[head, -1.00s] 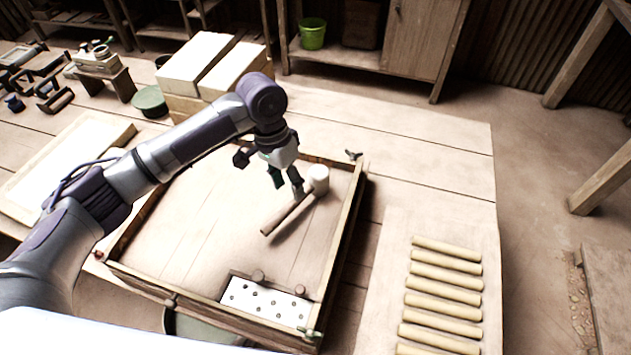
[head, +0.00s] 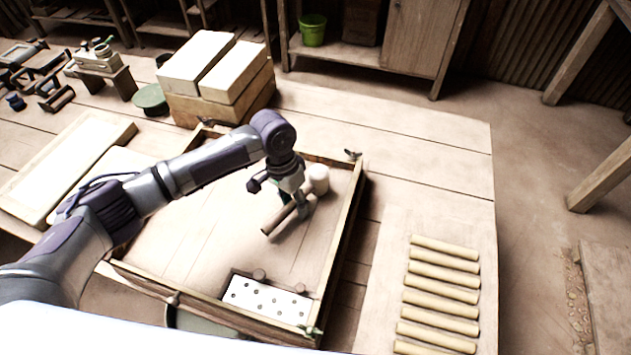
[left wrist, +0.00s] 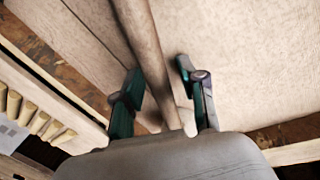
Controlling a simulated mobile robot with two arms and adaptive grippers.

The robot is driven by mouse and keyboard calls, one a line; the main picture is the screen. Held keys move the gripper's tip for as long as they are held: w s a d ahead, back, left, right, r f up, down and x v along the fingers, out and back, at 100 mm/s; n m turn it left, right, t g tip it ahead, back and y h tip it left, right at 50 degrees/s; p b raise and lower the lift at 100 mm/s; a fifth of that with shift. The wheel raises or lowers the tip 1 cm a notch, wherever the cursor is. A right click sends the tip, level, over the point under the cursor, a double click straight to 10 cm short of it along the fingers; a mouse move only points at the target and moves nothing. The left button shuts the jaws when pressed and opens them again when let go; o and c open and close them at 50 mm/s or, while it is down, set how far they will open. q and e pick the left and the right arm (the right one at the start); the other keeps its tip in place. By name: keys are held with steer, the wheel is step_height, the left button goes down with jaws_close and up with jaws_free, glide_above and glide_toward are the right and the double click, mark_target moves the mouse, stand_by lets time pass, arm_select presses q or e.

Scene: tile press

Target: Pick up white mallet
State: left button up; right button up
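The white mallet lies in the wooden frame, its pale head (head: 318,179) toward the back right and its wooden handle (head: 273,227) pointing to the front left. My left gripper (head: 290,208) is low over the handle, close to the head. In the left wrist view the handle (left wrist: 141,35) runs between the two green fingertips of the left gripper (left wrist: 158,78). The fingers stand apart, with gaps beside the handle. The mallet head is hidden in that view. My right gripper is not in view.
The wooden frame (head: 342,235) surrounds the mallet with raised walls. A white perforated plate (head: 265,299) sits at its front. Several tan rods (head: 440,281) lie on a board at right. Stacked pale blocks (head: 222,75) stand behind. The tabletop at the back right is clear.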

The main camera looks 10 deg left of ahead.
arm_select(q)
jaws_close()
steer(key=shift+r, duration=0.15)
